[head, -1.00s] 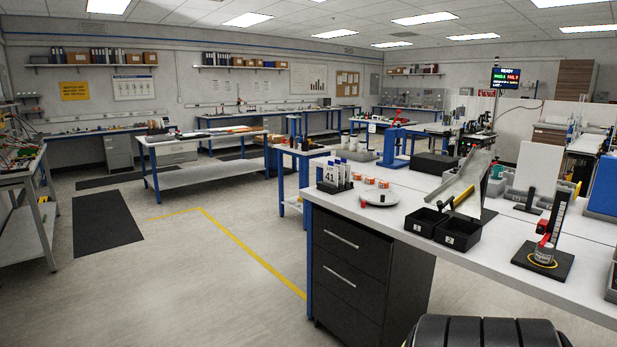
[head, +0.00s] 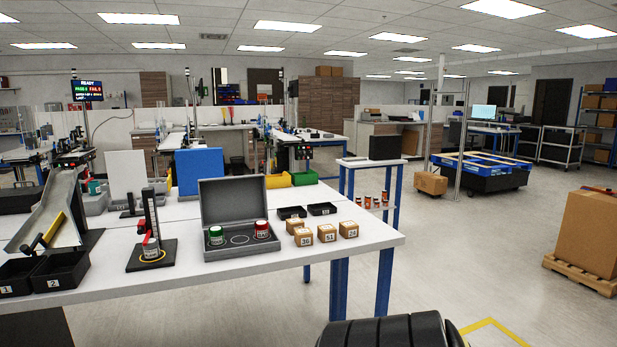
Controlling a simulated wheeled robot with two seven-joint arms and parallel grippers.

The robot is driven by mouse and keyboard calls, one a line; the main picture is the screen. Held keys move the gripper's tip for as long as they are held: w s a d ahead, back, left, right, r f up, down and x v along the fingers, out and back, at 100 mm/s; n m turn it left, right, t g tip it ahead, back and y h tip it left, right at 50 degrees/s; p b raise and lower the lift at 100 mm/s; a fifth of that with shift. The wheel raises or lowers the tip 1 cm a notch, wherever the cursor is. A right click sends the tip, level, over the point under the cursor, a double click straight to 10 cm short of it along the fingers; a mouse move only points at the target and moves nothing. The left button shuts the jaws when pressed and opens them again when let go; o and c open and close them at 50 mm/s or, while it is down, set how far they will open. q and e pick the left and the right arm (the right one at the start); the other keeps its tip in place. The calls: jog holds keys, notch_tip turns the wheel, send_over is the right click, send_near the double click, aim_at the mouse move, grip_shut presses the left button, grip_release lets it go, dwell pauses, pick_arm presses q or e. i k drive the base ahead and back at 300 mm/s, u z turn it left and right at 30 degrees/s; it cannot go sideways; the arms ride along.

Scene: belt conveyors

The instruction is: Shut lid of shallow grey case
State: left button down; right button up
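The shallow grey case (head: 243,252) sits on the white bench near its front edge. Its lid (head: 233,197) stands open, raised at the back, with the dark inner face towards me. In the base a green container (head: 216,236) stands at the left and a red container (head: 262,230) at the right. Ring-shaped marks show on the base between them. Neither of my grippers is in the head view.
A small stand with a red part (head: 151,246) is left of the case. Small numbered boxes (head: 327,233) and black trays (head: 322,209) lie to its right. A blue panel (head: 200,171) stands behind. The floor right of the bench (head: 450,260) is mostly clear.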

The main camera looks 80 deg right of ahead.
aim_at(237, 199)
jog(key=z, duration=2.35)
jog(key=i, duration=0.9)
